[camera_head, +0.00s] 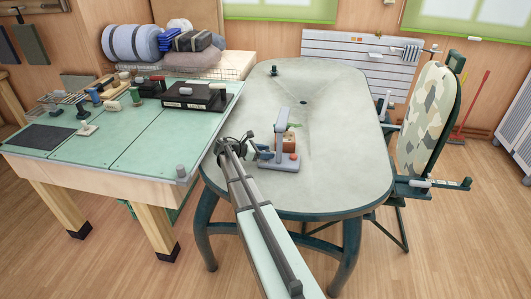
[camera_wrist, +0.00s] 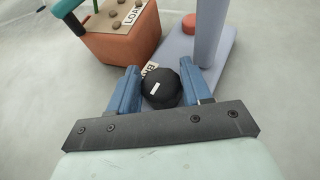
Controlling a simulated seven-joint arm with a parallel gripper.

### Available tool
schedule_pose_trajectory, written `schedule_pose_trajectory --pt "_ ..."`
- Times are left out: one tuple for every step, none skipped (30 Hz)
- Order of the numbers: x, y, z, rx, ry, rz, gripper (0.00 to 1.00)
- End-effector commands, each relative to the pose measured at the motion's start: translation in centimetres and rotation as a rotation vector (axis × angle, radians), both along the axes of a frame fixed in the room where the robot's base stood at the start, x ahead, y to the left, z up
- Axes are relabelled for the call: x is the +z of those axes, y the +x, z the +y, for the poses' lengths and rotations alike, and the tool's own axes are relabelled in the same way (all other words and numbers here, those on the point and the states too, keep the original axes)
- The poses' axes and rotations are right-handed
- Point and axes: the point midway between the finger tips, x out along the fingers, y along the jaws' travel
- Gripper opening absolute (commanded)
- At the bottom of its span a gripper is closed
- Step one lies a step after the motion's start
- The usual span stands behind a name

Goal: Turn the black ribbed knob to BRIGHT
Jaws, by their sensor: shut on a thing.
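The black ribbed knob (camera_wrist: 166,97) sits between the two blue fingers of my gripper (camera_wrist: 161,78) in the wrist view. The gripper is shut on it from both sides. A short white mark shows on the left part of the knob's top. A pale label with dark letters (camera_wrist: 150,68) lies just beyond the knob, partly covered, so its full word cannot be read. The knob is by the pale grey-lilac stand (camera_wrist: 222,50), whose upright post and base also show in the head view (camera_head: 283,122). In the head view, my gripper (camera_head: 250,143) is left of the stand and the knob is hard to make out.
A terracotta box (camera_wrist: 118,45) with a partly hidden label and brown buttons stands close by the left finger. A red button (camera_wrist: 190,22) is on the stand's base. The oval table (camera_head: 335,130) is mostly clear. A cluttered workbench (camera_head: 140,140) adjoins it at left.

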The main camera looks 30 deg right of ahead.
Motion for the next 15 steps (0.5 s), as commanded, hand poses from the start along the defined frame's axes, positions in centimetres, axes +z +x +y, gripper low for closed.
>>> schedule_pose_trajectory --pt "-0.01 0.01 0.03 0.0 0.0 0.0 0.18" --pt "-0.01 0.02 0.03 -0.001 0.0 0.0 0.18" --pt "-0.01 0.04 0.03 -0.003 0.0 0.0 0.18" --pt "-0.02 0.07 0.03 -0.006 0.001 0.0 0.18" --pt "-0.02 0.09 0.02 -0.01 0.001 0.0 0.18" --pt "-0.03 0.14 0.02 -0.017 0.001 -0.001 0.18" --pt "-0.03 0.17 0.01 -0.026 0.001 0.0 0.18" --pt "-0.03 0.19 0.01 -0.036 0.001 -0.001 0.18" --pt "-0.06 0.24 0.0 -0.051 0.001 -0.001 0.18" --pt "-0.06 0.28 -0.01 -0.065 0.001 0.0 0.18" --pt "-0.07 0.3 -0.01 -0.081 0.001 0.0 0.18" --pt "-0.08 0.36 -0.03 -0.104 0.002 0.0 0.18" --pt "-0.08 0.38 -0.03 -0.123 0.002 0.0 0.18" --pt "-0.09 0.41 -0.04 -0.145 0.001 0.0 0.18" --pt "-0.1 0.46 -0.06 -0.173 0.001 0.0 0.18"
